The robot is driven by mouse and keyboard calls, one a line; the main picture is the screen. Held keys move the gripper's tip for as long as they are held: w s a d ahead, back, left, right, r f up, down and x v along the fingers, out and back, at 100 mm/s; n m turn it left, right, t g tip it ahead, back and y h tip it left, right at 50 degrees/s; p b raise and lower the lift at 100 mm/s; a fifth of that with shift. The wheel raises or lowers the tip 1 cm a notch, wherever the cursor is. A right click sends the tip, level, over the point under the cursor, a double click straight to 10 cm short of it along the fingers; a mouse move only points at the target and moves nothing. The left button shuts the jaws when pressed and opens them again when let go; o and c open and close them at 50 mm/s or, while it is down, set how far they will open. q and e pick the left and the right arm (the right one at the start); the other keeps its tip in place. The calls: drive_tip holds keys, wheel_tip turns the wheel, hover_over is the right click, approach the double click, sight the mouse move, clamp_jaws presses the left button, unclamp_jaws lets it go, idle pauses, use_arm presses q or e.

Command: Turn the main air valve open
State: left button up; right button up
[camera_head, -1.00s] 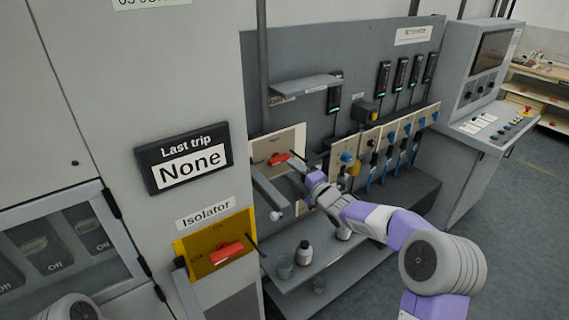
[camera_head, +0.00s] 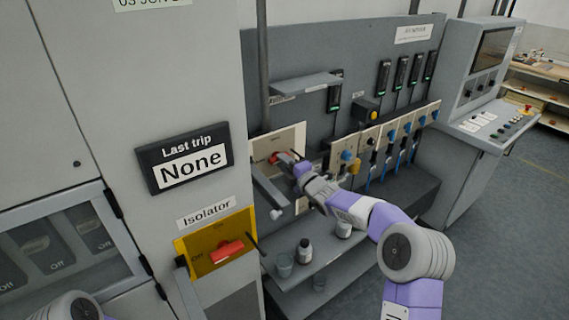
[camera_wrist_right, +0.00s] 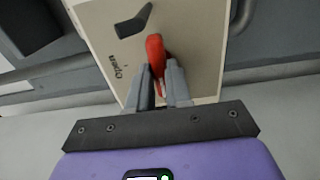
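The main air valve has a red handle (camera_head: 275,157) on a cream panel (camera_head: 262,146) at the back left of the grey bench board. My right gripper (camera_head: 288,157) is at the handle. In the wrist view its two fingers (camera_wrist_right: 160,85) lie close on either side of the handle, which fills the narrow gap between them. My left gripper is out of view; only part of that arm shows at bottom left.
A yellow isolator plate with a red handle (camera_head: 227,252) is on the near cabinet. A grey shelf (camera_head: 305,85) juts out above. Bottles (camera_head: 304,250) and a cup stand on the lower shelf. Several blue-handled valves (camera_head: 391,135) line the panel to the right.

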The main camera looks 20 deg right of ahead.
clamp_jaws()
drive_tip(key=shift+m+p, duration=1.7)
drive_tip(key=shift+m, duration=7.3)
drive_tip(key=o, duration=0.7)
unclamp_jaws()
